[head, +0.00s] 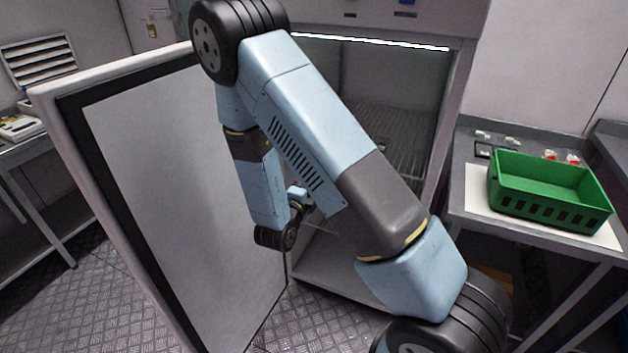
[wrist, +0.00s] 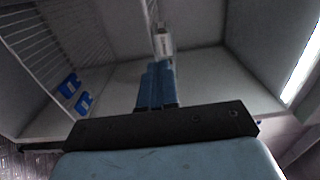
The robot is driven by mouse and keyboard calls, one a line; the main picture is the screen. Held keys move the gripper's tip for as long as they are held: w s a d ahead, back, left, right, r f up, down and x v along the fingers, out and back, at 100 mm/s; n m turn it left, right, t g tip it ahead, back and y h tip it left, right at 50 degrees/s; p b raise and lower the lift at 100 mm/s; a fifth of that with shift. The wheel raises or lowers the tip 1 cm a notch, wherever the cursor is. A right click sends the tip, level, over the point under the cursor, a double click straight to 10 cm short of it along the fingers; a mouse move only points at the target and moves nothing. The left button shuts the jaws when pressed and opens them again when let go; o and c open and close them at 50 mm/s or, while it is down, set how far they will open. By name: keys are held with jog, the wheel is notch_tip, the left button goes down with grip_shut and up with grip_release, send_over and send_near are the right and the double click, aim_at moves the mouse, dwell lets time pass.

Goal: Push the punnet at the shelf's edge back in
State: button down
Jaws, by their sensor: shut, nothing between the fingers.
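My gripper (wrist: 157,85) shows in the wrist view with its two blue fingers side by side, shut and empty. It points into the cabinet, and a small pale block (wrist: 163,42) on the inner wall lies beyond the fingertips. In the head view the wrist end of my arm hangs in front of the open cabinet, and my own arm hides much of the opening. A wire shelf (head: 400,120) shows inside the cabinet behind the arm. I cannot make out a punnet on it in either view.
The cabinet door (head: 180,190) stands wide open to the left of my arm. A green crate (head: 545,190) stands on the right-hand table (head: 465,190). Two blue clip-like pieces (wrist: 76,94) show by the wire rack (wrist: 35,45) in the wrist view.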

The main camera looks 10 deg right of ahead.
jog(key=x, duration=1.2)
jog(key=shift+w+d, duration=0.15)
jog(key=x, duration=0.7)
jog(key=shift+w+d, duration=0.15)
jog(key=shift+w, duration=0.05)
jog(key=shift+f, duration=0.1)
